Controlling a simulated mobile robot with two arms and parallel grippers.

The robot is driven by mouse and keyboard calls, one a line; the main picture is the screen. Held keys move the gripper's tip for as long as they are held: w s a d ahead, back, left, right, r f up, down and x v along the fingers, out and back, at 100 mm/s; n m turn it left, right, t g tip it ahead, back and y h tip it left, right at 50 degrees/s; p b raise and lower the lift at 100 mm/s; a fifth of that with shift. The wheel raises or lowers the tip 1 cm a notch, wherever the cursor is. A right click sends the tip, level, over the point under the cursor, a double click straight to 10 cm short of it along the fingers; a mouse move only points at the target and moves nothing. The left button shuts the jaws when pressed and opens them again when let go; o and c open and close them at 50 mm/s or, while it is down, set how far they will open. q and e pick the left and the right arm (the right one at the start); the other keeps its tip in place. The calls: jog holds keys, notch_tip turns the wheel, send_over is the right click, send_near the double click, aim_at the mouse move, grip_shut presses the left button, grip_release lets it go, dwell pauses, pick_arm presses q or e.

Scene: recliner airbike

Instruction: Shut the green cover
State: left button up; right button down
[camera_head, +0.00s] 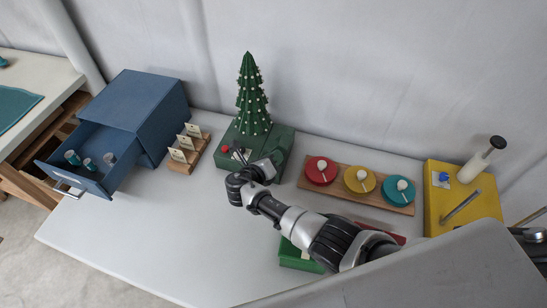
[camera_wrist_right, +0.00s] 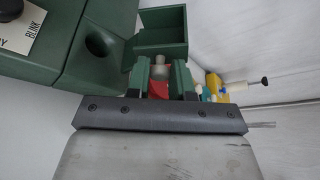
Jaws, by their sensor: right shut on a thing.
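The green box (camera_head: 228,160) with a small decorated tree (camera_head: 252,95) on it stands at the back middle of the table. The green cover (camera_head: 280,150) stands raised at the box's right side. In the right wrist view the cover (camera_wrist_right: 160,42) shows as a hollow green piece beside the box (camera_wrist_right: 85,50), which has a round hole in its top. My right gripper (camera_head: 262,168) is at the front right of the box, by the cover. It is shut on the cover, though the contact is partly hidden. My left gripper is not in view.
A blue box (camera_head: 140,105) with an open drawer (camera_head: 85,188) stands left, with a wooden card holder (camera_head: 184,160) beside it. A wooden board (camera_head: 338,187) with red, yellow and teal discs lies right. A yellow box (camera_head: 440,208) stands farther right. The table's front left is clear.

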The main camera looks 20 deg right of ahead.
jog(key=c, duration=1)
grip_release()
jog(key=v, duration=1.1)
jog(key=shift+c, duration=0.2)
